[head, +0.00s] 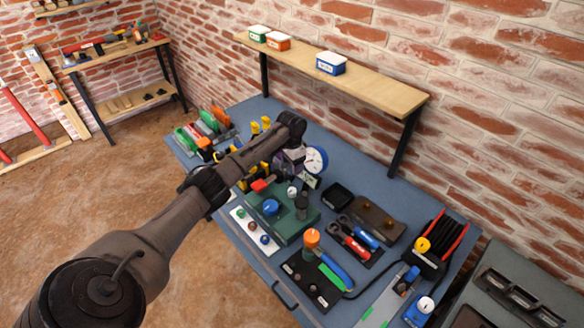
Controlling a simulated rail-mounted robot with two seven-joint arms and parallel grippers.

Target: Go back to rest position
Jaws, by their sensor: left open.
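My left arm reaches in from the lower left over the blue-topped workbench (262,108). My left gripper (300,178) hangs from the wrist over the middle of the bench, beside a round white dial gauge (316,160). It is open; its fingertips are small and partly hidden among the objects there, and I see nothing held in it. The green fixture (284,222) with a blue knob stands just in front of it. My right gripper is not in view.
A wooden shelf (375,86) on the brick wall carries small boxes. The bench holds red-handled pliers (352,244), a black panel (310,281), a cable reel (436,240) and a tool rack (205,128). A second bench (115,52) stands far left. Open floor (80,205) lies left.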

